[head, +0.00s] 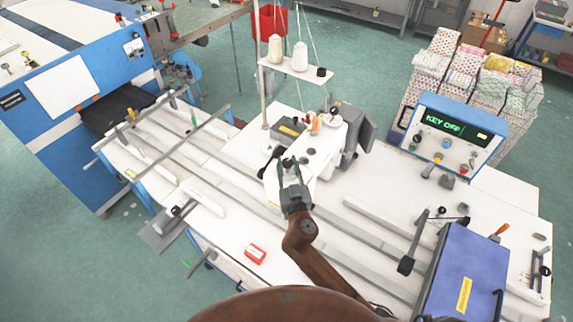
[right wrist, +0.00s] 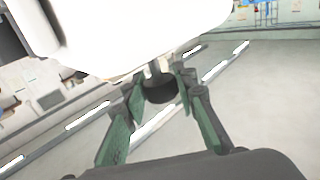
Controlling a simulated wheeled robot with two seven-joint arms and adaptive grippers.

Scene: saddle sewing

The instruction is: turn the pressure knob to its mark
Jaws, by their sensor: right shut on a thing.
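The white sewing machine head (head: 318,150) stands in the middle of the table, and its body fills the top of the right wrist view (right wrist: 140,30). A dark round pressure knob (right wrist: 159,90) sticks out from it on a short stem. My right gripper (head: 290,165) is at the near end of the machine head. In the right wrist view its green-grey fingers (right wrist: 158,98) stand on both sides of the knob, shut on it. I cannot see a mark on the knob. My left gripper is not in view.
A thread stand (head: 297,69) with two cones rises behind the machine. A blue control box (head: 455,135) reading "KEY OFF" stands at the right. A blue-purple box (head: 465,270) is at the front right. A small red box (head: 255,253) lies near the front edge.

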